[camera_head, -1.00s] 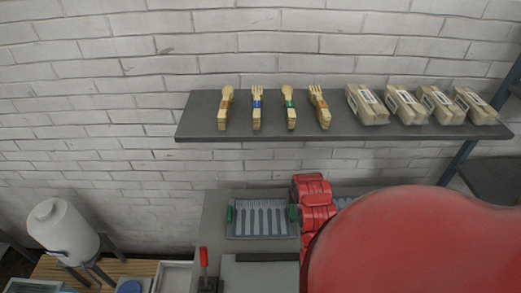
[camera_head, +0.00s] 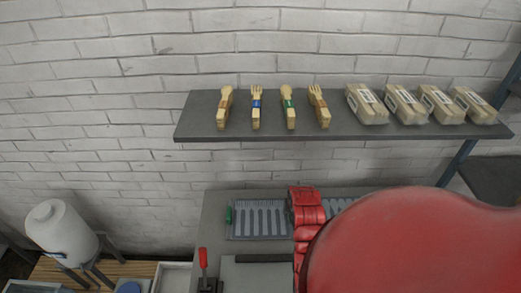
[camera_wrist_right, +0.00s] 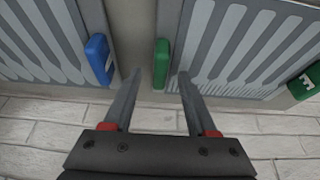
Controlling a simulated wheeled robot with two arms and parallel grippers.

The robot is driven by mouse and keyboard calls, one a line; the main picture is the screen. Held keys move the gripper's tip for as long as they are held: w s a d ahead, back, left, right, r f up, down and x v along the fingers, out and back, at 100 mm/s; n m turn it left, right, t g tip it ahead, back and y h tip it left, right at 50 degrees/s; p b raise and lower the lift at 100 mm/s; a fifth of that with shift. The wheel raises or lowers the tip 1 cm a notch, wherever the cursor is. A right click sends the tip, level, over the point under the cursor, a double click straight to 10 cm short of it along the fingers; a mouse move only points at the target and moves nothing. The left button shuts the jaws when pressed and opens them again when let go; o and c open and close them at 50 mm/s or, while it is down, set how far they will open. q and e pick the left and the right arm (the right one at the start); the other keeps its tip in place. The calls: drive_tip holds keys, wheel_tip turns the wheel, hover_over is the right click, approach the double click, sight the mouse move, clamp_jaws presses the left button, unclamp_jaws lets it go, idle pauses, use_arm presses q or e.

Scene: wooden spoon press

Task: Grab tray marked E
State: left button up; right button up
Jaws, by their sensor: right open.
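A grey tray (camera_head: 262,222) with spoon-shaped slots and green end handles lies on the bench in the head view. It also shows in the right wrist view (camera_wrist_right: 235,45), with its near green handle (camera_wrist_right: 161,63) and a far green handle (camera_wrist_right: 307,82); the far one bears a white letter I cannot read surely. My right gripper (camera_wrist_right: 160,74) is open and empty, its fingertips at either side of the near green handle, apparently short of it. A second grey tray (camera_wrist_right: 35,40) with a blue handle (camera_wrist_right: 99,58) lies beside it. My left gripper is out of view.
My red right arm covers much of the bench. A red-handled clamp (camera_head: 203,260) stands at the bench front. A shelf (camera_head: 350,130) above holds wooden cutlery bundles (camera_head: 256,108) and wrapped packs (camera_head: 405,105). A white tank (camera_head: 60,232) stands at left. The gap between the trays is narrow.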

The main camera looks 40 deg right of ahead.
drive_tip(key=shift+w+f, duration=0.1)
drive_tip(key=shift+f, duration=0.2)
clamp_jaws()
idle(1.3)
